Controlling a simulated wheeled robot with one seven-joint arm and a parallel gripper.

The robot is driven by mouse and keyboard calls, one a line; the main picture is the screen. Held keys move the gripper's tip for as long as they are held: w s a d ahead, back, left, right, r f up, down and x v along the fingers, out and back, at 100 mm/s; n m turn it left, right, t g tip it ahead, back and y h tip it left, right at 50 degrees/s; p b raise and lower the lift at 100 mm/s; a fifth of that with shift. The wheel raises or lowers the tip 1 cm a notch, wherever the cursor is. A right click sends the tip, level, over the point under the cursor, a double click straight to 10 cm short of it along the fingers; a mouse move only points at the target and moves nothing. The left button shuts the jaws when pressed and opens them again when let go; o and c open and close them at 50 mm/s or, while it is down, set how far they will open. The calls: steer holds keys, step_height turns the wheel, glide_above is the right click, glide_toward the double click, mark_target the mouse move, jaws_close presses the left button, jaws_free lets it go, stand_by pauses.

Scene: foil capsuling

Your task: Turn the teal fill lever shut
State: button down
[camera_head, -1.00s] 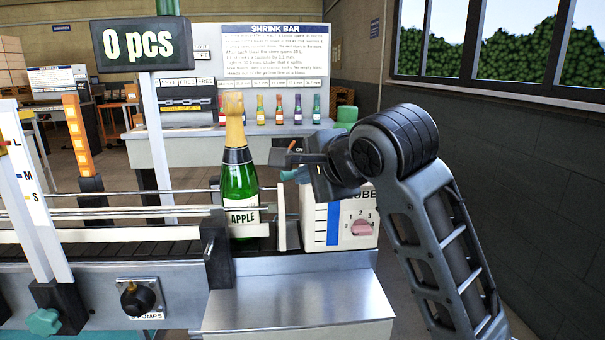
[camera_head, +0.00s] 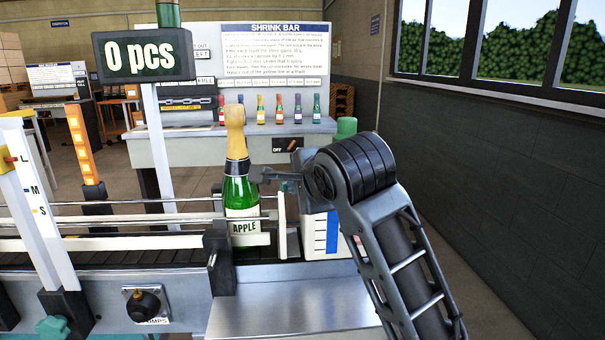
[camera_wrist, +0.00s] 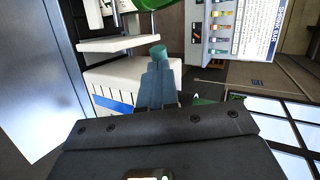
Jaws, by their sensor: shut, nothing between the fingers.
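The teal fill lever's rounded end (camera_wrist: 158,52) shows in the wrist view right at my fingertips, seeming to touch or nearly touch them; the rest of it is hidden behind the fingers.
A green gold-topped bottle (camera_head: 241,190) stands upright on the conveyor, close left of my fingertips. A metal shelf (camera_head: 290,300) lies in front. A black knob (camera_head: 145,305) is on the conveyor's front. The back bench (camera_head: 200,150) carries several small bottles. Free room lies right.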

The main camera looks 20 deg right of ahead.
steer(key=shift+w+a+f+m+h+p, duration=0.15)
steer(key=shift+w+a+m+h+p, duration=0.25)
steer(key=shift+w+m+h+p, duration=0.45)
steer(key=shift+s, duration=0.15)
steer(key=shift+s+d, duration=0.1)
steer(key=shift+s+d+p, duration=0.3)
steer(key=shift+s+d, duration=0.15)
steer(key=shift+s, duration=0.05)
